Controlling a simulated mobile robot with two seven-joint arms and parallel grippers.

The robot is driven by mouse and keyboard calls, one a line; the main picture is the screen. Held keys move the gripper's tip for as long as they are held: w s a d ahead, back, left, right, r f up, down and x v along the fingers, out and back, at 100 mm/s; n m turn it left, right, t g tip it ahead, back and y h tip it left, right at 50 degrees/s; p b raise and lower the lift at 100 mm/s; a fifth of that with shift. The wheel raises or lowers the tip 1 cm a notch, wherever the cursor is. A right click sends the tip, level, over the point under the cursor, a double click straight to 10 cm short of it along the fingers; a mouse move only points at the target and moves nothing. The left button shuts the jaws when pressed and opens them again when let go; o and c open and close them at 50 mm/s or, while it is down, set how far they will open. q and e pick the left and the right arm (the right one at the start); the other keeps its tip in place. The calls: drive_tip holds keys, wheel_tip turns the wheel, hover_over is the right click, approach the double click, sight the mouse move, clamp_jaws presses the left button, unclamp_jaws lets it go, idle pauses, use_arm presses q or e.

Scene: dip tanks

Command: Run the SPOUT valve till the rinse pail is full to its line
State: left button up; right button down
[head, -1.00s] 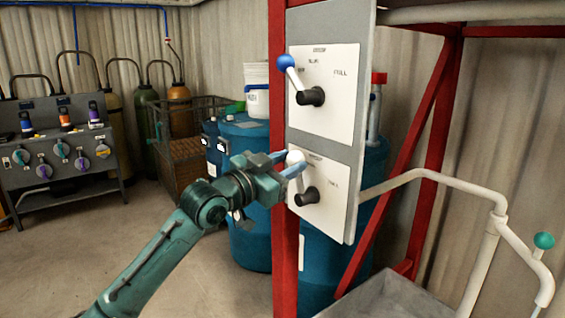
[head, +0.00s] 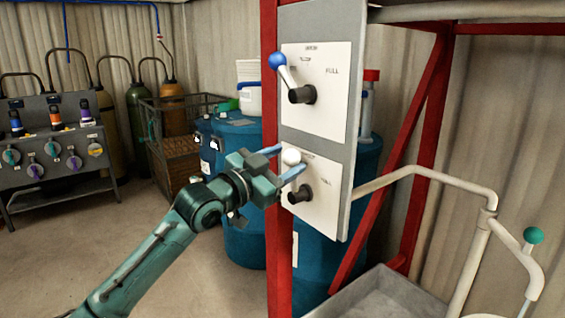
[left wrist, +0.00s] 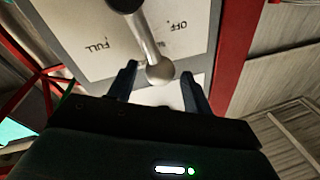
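A grey panel (head: 352,90) on a red post carries two valves. The lower valve has a black hub (head: 300,195) and a lever with a white knob (head: 291,156) pointing up. The upper valve has a blue knob (head: 277,61), its lever tilted up-left. I cannot read the name on either plate. My left gripper (head: 294,156) is open, a finger on each side of the white knob. In the left wrist view the knob (left wrist: 160,73) sits between the spread fingers with gaps, near upside-down OFF and FULL marks. I cannot identify the rinse pail or its line. My right gripper is not in view.
A grey basin (head: 385,299) is below at right, near a cream pipe (head: 430,174) and a green-knobbed handle (head: 533,236). Blue drums (head: 245,245) stand behind the post (head: 270,90), with white pails (head: 250,98) on top. Gas bottles and a bench are at left.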

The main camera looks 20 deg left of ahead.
use_arm(q)
drive_tip(key=shift+o, duration=0.3)
drive_tip(key=shift+s+a+f, duration=0.15)
drive_tip(key=shift+s+a, duration=0.1)
drive_tip(key=shift+s, duration=0.15)
drive_tip(key=b+v, duration=0.2)
drive_tip(key=v, duration=1)
drive_tip(key=shift+b, duration=0.3)
drive_tip(key=shift+s, duration=0.15)
